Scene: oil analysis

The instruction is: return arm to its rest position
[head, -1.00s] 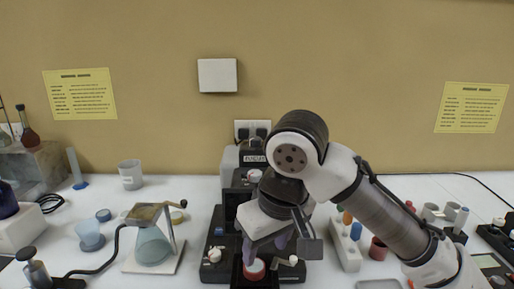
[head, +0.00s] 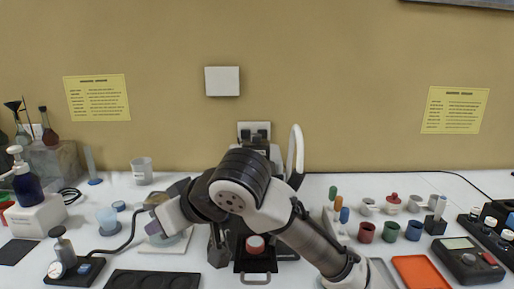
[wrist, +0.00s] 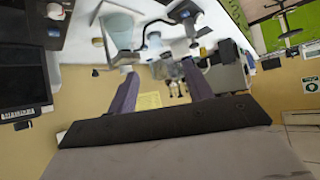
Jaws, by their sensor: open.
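My arm is bent across the middle of the head view, in front of the black bench device (head: 255,262). My gripper is turned to the left, its white hand above the bench near the glass funnel stand; its fingertips are hard to make out there. In the wrist view, my gripper (wrist: 158,66) has its two purple-grey fingers wide apart, with nothing held between them. The wrist view is tilted and shows the bench and wall upside down.
A red-and-white knob (head: 255,244) sits on the device. At left are a pump bottle (head: 26,185), a beaker (head: 142,171) and a black tray (head: 152,280). At right are coloured cups (head: 390,231), an orange tray (head: 421,272) and a meter (head: 466,258).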

